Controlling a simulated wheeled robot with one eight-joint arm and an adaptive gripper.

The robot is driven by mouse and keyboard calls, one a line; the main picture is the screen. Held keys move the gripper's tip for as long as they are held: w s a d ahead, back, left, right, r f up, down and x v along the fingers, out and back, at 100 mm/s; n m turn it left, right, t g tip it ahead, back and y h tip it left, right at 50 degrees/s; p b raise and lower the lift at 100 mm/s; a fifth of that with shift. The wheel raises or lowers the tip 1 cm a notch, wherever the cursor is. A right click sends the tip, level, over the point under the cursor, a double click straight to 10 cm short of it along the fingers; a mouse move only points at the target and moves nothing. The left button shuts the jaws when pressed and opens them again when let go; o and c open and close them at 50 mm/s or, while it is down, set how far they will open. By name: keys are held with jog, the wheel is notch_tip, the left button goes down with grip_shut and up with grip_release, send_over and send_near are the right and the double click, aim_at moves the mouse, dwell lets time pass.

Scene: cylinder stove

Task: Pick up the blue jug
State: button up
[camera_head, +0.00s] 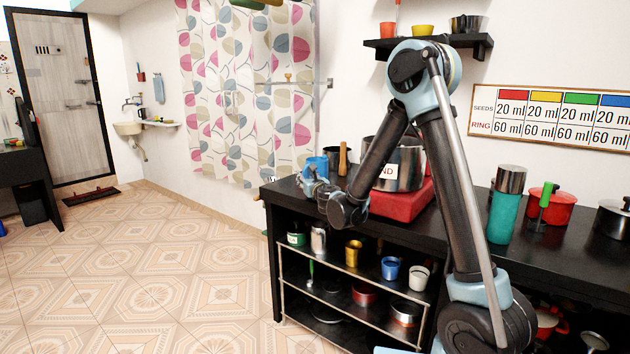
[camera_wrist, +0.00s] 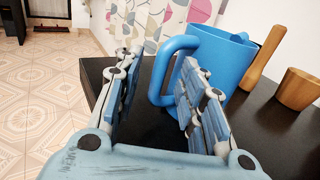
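The blue jug (camera_wrist: 215,60) stands upright near the left end of the black counter (camera_wrist: 268,130). Its loop handle points toward my gripper (camera_wrist: 160,62). In the wrist view my gripper is open, with one finger left of the handle's outer bar and the other to its right, appearing to reach into the loop. I see a gap between the left finger and the handle; contact on the right is unclear. In the head view the jug (camera_head: 316,166) is partly hidden behind my gripper (camera_head: 315,186).
A wooden pestle (camera_wrist: 262,58) and mortar (camera_wrist: 297,90) stand right of the jug. A large steel pot (camera_head: 408,168) sits on a red stove (camera_head: 412,203). A teal bottle (camera_head: 503,217) stands farther right. Shelves below hold several cups. Open floor (camera_head: 150,260) lies left.

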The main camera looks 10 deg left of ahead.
jog(key=shift+w, duration=0.1)
jog(key=shift+c, duration=0.5)
grip_shut()
jog(key=shift+a+r, duration=0.1)
notch_tip(320, 180, up, 18)
dwell(0.7)
